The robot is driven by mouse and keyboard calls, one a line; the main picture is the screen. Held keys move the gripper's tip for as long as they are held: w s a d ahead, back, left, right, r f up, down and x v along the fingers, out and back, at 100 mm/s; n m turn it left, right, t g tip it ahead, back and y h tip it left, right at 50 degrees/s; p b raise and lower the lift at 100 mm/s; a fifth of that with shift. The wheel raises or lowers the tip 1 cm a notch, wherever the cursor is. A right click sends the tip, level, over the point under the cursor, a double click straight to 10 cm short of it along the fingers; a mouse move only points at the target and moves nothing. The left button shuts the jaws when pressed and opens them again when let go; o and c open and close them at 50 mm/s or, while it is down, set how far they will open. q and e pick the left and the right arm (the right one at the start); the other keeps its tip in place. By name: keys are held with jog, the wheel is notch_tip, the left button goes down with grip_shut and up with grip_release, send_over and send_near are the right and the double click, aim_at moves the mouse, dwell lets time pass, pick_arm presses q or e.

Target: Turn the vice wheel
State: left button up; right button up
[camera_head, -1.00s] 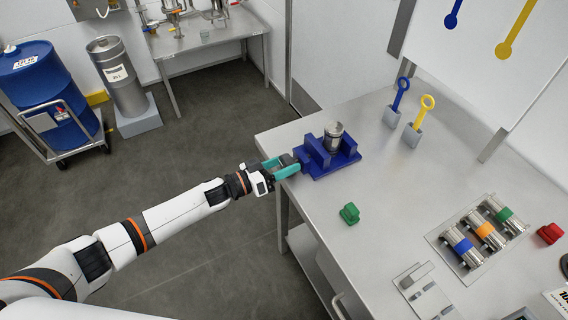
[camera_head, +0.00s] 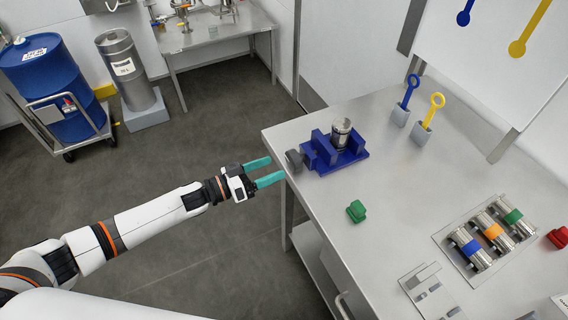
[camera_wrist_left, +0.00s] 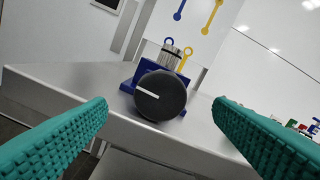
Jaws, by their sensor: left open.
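The blue vice (camera_head: 338,153) sits near the left corner of the steel table, with a metal cylinder (camera_head: 341,131) standing in its jaws. Its dark round wheel (camera_head: 294,160) faces left at the table edge. My left gripper (camera_head: 270,172) is open and empty, just left of the wheel and apart from it. In the left wrist view the wheel (camera_wrist_left: 160,96) shows a white mark and lies ahead, between the two teal fingers (camera_wrist_left: 160,125). The right gripper is not in view.
A green block (camera_head: 356,211) lies on the table (camera_head: 400,195) in front of the vice. Blue and yellow ring-topped tools (camera_head: 411,91) stand in grey holders behind it. A tray of banded cylinders (camera_head: 480,241) is at right.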

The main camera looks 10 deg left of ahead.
pick_arm(q)
jog(key=shift+b+v, duration=0.4)
jog(key=shift+v, duration=2.3)
